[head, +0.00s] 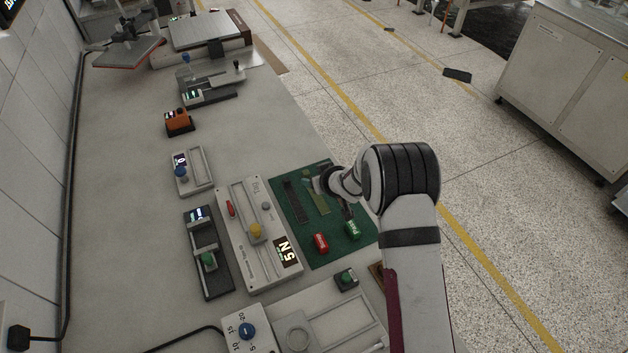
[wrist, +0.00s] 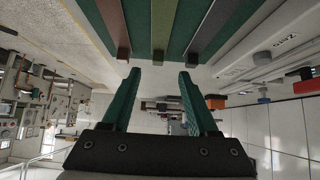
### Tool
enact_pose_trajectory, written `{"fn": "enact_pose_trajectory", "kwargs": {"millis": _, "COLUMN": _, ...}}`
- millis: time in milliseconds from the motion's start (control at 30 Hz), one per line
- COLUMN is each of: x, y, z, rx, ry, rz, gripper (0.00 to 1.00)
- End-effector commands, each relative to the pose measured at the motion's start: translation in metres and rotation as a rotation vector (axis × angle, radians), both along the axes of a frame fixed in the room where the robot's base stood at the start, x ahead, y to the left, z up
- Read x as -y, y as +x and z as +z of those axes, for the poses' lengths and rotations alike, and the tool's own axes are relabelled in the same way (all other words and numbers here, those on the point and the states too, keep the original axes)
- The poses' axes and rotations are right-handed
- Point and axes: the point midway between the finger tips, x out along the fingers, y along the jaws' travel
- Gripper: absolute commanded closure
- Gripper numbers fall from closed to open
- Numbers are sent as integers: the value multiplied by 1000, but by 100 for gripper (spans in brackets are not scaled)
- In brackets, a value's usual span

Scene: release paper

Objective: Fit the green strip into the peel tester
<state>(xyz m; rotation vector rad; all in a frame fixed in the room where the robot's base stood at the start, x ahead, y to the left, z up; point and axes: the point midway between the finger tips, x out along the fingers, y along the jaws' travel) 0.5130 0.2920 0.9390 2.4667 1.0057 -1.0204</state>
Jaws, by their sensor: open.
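The green strip (head: 318,197) lies on the dark green mat (head: 292,240), between a dark strip (head: 293,201) and my wrist. In the wrist view the olive-green strip (wrist: 163,25) runs up from a dark end block, roughly in line with the gap between my fingers. My gripper (wrist: 157,75) is open, with nothing between its two green fingers. In the head view it is over the mat, partly hidden by my own arm. The peel tester appears to be the long pale device (head: 243,213) left of the mat, with a red lever, a yellow knob and a "5N" display.
In the wrist view a brown strip (wrist: 112,25) and a dark strip (wrist: 217,22) flank the green one. A red block (head: 321,243) and a green block (head: 352,230) sit at the mat's near end. Other instruments stand left of the tester. Bare bench lies further left.

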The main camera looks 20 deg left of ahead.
Motion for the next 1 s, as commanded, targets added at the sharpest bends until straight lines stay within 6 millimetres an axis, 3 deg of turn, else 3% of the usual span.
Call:
{"fn": "enact_pose_trajectory", "kwargs": {"millis": 433, "x": -38, "y": 42, "z": -49, "rx": -1, "ry": -2, "rz": -2, "gripper": 40}}
{"fn": "enact_pose_trajectory", "kwargs": {"millis": 700, "x": -41, "y": 45, "z": -53, "rx": -1, "ry": -1, "rz": -4, "gripper": 40}}
{"fn": "enact_pose_trajectory", "kwargs": {"millis": 1000, "x": -40, "y": 45, "z": -53, "rx": 0, "ry": -1, "rz": -4, "gripper": 92}}
